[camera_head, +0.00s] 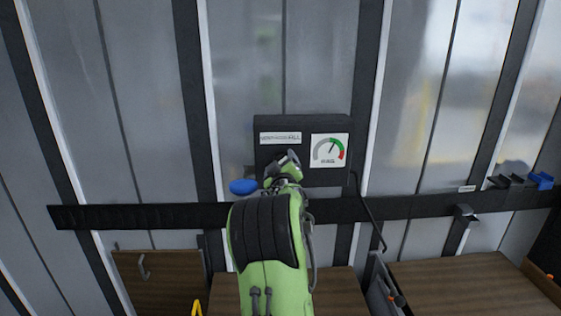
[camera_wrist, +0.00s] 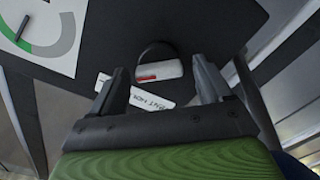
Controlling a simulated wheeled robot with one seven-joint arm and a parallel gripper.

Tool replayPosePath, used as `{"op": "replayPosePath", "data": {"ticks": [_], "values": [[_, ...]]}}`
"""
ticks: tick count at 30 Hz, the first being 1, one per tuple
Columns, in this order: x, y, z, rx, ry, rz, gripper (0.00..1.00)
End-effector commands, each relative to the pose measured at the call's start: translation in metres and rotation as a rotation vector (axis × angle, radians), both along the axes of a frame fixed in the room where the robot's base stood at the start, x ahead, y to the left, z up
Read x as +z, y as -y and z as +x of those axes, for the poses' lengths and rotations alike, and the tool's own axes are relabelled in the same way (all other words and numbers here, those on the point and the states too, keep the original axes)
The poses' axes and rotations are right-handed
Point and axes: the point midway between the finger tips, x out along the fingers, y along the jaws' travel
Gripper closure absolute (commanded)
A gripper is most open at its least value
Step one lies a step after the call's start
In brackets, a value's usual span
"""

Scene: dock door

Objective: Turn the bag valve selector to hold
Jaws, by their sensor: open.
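The bag valve selector sits on a black box (camera_head: 340,179) on the wall. In the wrist view it shows as a pale bar with a red mark (camera_wrist: 160,70) under a dark curved rim, between my fingertips. I cannot tell whether the fingers touch it. A white lettered label (camera_wrist: 151,103) lies partly behind my left finger, and its wording is not clearly readable. My gripper (camera_wrist: 160,75) is open around the bar; in the head view my gripper (camera_head: 283,160) is in front of the box's lower part, and my arm hides the selector there.
A gauge (camera_head: 329,150) is on the box's right side, its needle over the grey and green arc. A blue rounded thing (camera_head: 243,187) is left of my wrist. A dark rail (camera_head: 120,217) crosses the wall. A dark cable (camera_head: 369,215) hangs at right. Brown boards (camera_head: 470,283) are below.

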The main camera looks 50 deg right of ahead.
Motion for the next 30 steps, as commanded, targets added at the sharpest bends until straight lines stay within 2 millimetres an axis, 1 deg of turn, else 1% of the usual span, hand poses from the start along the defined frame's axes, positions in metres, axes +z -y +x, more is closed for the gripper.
{"op": "replayPosePath", "data": {"ticks": [7, 8, 18, 19, 25, 30], "values": [[-0.0004, 0.002, 0.0015, -0.001, 0.0, 0.0, 0.21], [-0.0004, 0.002, 0.0015, -0.001, 0.0, 0.0, 0.23], [-0.0005, 0.0017, 0.0014, 0.0, 0.001, 0.001, 0.75], [-0.0006, 0.0016, 0.0013, 0.0, 0.001, 0.001, 0.77], [-0.0013, 0.0014, 0.0016, 0.0, -0.011, -0.009, 0.77], [-0.0036, 0.0011, 0.0019, 0.001, -0.056, -0.05, 0.77]]}}
